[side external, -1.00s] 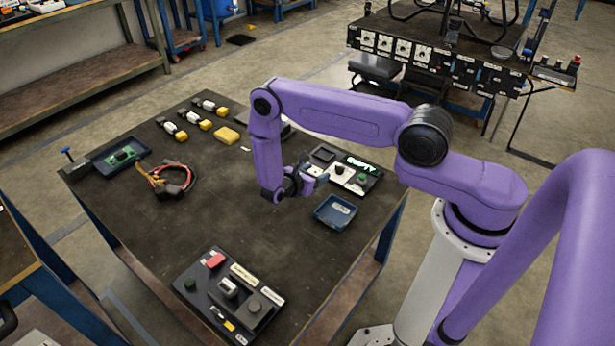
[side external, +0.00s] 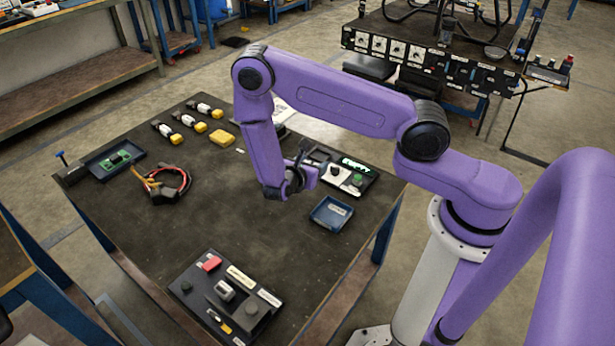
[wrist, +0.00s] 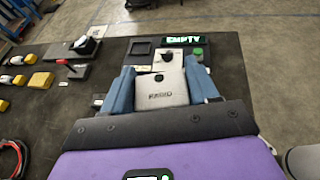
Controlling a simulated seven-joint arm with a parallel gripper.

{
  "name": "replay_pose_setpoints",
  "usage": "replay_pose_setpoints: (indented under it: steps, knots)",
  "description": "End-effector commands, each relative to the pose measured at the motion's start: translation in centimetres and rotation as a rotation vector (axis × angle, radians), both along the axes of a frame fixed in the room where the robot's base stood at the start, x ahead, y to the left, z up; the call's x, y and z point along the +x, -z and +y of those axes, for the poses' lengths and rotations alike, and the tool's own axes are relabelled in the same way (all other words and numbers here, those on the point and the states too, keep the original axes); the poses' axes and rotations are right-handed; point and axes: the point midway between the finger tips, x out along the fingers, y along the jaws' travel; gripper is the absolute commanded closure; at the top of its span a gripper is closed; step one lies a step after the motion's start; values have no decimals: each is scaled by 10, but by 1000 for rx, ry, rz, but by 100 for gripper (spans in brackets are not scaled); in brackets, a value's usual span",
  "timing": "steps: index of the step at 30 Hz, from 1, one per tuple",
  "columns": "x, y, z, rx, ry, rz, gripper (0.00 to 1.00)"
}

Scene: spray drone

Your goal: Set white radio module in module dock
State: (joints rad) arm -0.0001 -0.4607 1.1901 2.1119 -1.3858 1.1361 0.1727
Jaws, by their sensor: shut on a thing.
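The white radio module (wrist: 165,90), marked RADIO, sits between the blue fingers of my gripper (wrist: 163,88) in the wrist view. The gripper is shut on it. In the side view my gripper (side external: 308,177) hangs above the table, behind the blue tray; the module is hidden or too small to make out there. Beyond the module in the wrist view stands a station with a lit EMPTY display (wrist: 184,40) and a dark square recess (wrist: 141,48). I cannot tell for certain that this recess is the module dock.
The blue tray (side external: 331,213) looks empty apart from a faint label. A black knob (wrist: 167,54) and green button (wrist: 197,52) rise from the station. A control board (side external: 225,296) stands at the front. A cable bundle (side external: 167,184) lies left; the middle table is clear.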

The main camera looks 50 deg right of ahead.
Motion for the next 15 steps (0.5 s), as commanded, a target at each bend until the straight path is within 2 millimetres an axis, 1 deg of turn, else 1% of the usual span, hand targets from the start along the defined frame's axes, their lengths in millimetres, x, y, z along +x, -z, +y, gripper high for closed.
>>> replay_pose_setpoints:
  steps: [1,6,11,15]
  knots:
    - [6,-12,5,2,-34,-6,72]
    - [19,-47,22,4,-146,-6,72]
    - [23,-80,36,2,-250,-6,72]
    - [22,-106,47,1,-336,-5,72]
